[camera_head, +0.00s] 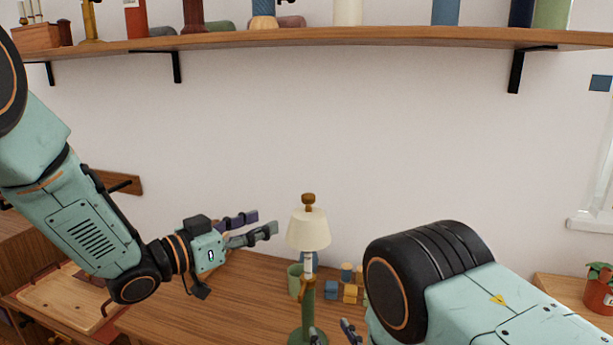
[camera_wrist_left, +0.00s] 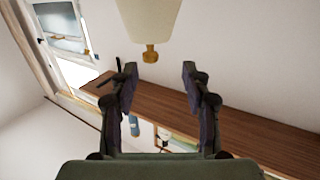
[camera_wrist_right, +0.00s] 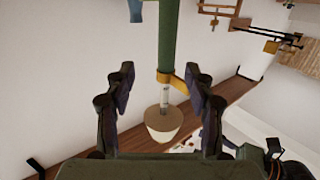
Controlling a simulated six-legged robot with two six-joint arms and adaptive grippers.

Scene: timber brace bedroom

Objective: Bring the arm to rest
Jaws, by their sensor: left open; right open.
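My left gripper (camera_head: 264,223) is open and empty, reaching in from the left just beside the lamp's cream shade (camera_head: 309,229). In the left wrist view its two fingers (camera_wrist_left: 160,75) are spread, with the shade (camera_wrist_left: 150,18) ahead and nothing between them. My right gripper (camera_head: 332,332) is low at the bottom edge, near the lamp's green stem (camera_head: 308,305), and mostly hidden by my right arm. In the right wrist view its fingers (camera_wrist_right: 159,72) are apart. The lamp's green stem (camera_wrist_right: 169,38) appears between them in the picture; I cannot tell whether they touch it.
The lamp stands on a wooden desk (camera_head: 185,318) with a green cup (camera_head: 295,280) and several small blocks (camera_head: 350,293) behind it. A wall shelf (camera_head: 330,38) with several objects runs overhead. A potted plant (camera_head: 599,293) stands at right. The wall between is clear.

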